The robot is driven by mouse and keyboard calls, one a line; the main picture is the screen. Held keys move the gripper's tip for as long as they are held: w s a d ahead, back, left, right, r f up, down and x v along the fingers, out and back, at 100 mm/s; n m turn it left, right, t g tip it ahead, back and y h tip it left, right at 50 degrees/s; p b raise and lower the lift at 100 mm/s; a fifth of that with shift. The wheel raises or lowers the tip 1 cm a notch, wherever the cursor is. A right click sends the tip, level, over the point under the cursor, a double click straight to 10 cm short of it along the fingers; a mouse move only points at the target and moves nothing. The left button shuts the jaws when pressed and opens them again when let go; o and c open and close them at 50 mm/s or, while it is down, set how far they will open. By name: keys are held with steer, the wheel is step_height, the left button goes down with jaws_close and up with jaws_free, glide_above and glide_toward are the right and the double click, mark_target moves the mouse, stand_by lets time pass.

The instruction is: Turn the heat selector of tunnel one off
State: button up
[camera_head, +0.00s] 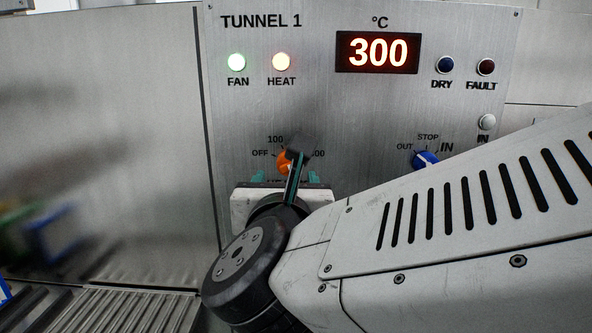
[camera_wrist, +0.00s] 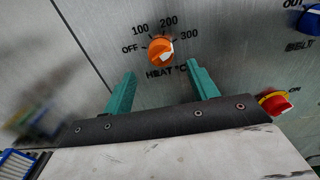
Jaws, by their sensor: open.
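The heat selector is an orange knob (camera_wrist: 160,50) on the steel panel, with marks OFF, 100, 200 and 300 around it. A white patch shows on its right side, toward the 300 side. In the head view the knob (camera_head: 284,163) is partly hidden by my arm. My gripper (camera_wrist: 161,69) is open and empty. Its two teal fingers stand to the left and right, below the knob in the wrist view. In the head view my gripper (camera_head: 286,178) is in front of the panel just below the knob. I cannot tell whether it touches anything.
The display (camera_head: 377,52) reads 300. The FAN lamp (camera_head: 236,62) and HEAT lamp (camera_head: 281,62) are lit. A blue conveyor knob (camera_head: 425,160) is to the right. A red knob on yellow (camera_wrist: 278,103) is close to my gripper's right side. A slatted surface (camera_head: 125,310) lies lower left.

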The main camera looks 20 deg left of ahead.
mark_target(286, 170)
steer(key=w+m, duration=0.1)
steer(key=w+a+m+h, duration=0.1)
steer(key=w, duration=0.1)
steer(key=w+m, duration=0.1)
steer(key=w, duration=0.1)
steer(key=shift+w+a+f+t+h, duration=0.15)
steer(key=shift+w+a+t+h, duration=0.15)
steer(key=shift+t+h, duration=0.1)
